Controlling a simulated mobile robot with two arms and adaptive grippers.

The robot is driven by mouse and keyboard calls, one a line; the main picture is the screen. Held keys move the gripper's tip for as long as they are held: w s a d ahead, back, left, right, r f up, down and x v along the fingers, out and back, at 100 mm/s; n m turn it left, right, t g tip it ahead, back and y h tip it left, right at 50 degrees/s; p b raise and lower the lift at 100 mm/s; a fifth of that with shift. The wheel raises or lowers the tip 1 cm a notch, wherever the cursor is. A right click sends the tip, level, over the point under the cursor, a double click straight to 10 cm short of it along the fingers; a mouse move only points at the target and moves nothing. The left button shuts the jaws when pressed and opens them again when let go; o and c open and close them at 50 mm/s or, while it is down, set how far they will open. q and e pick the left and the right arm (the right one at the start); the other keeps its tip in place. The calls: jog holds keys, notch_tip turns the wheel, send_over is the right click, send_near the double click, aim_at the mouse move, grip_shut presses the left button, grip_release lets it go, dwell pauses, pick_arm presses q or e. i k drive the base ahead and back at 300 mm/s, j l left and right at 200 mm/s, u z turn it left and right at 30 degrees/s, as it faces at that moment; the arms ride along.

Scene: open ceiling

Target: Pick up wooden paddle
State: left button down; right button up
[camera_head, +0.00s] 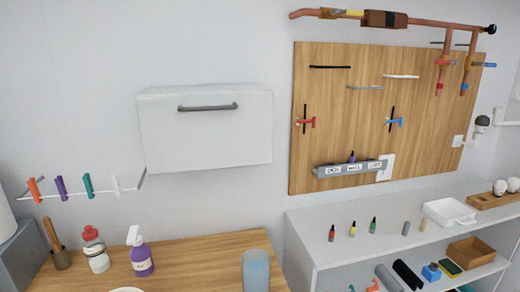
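A flat wooden stick, which looks like the wooden paddle (51,233), stands slightly tilted in a small dark brown cup (61,259). The cup is at the far left end of the wooden countertop (195,262). The lower part of the paddle is hidden inside the cup. Neither of my grippers shows in the head view.
Right of the cup stand a white bottle with a red cap (95,252), a purple spray bottle (141,257) and a clear bluish glass (256,271). A rail with coloured clips (80,192) hangs above. A white wall cabinet (206,135) overhangs the counter. White shelves (300,222) stand right.

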aim_at(56, 245)
jog(key=u, duration=1.4)
